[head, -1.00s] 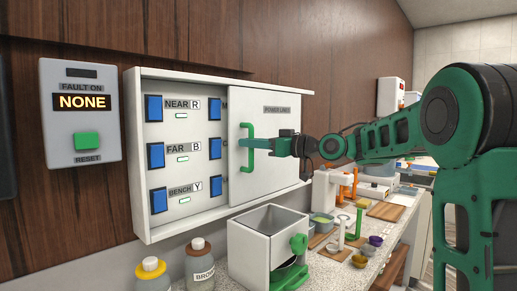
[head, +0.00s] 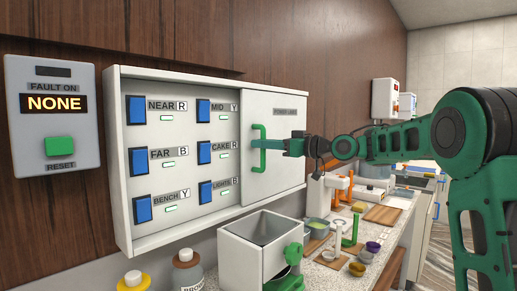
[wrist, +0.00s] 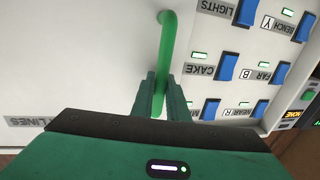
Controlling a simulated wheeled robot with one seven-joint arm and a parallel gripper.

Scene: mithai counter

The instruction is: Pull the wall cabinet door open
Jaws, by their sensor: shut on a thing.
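The white wall cabinet (head: 112,165) hangs on the wood wall. Its sliding door (head: 283,150), labelled POWER LINES, covers the right part of the front. Two columns of blue switches show on the uncovered left part, with labels such as NEAR, MID, CAKE and LIGHTS. The green door handle (head: 256,150) is a vertical bar near the door's left edge. My gripper (head: 285,144) is shut on this handle. In the wrist view the fingers (wrist: 161,98) close around the green handle (wrist: 167,38), with the switches to the right.
A grey panel (head: 55,120) reading FAULT ON NONE, with a green reset button (head: 59,147), is left of the cabinet. Bowls and scales crowd the counter at right.

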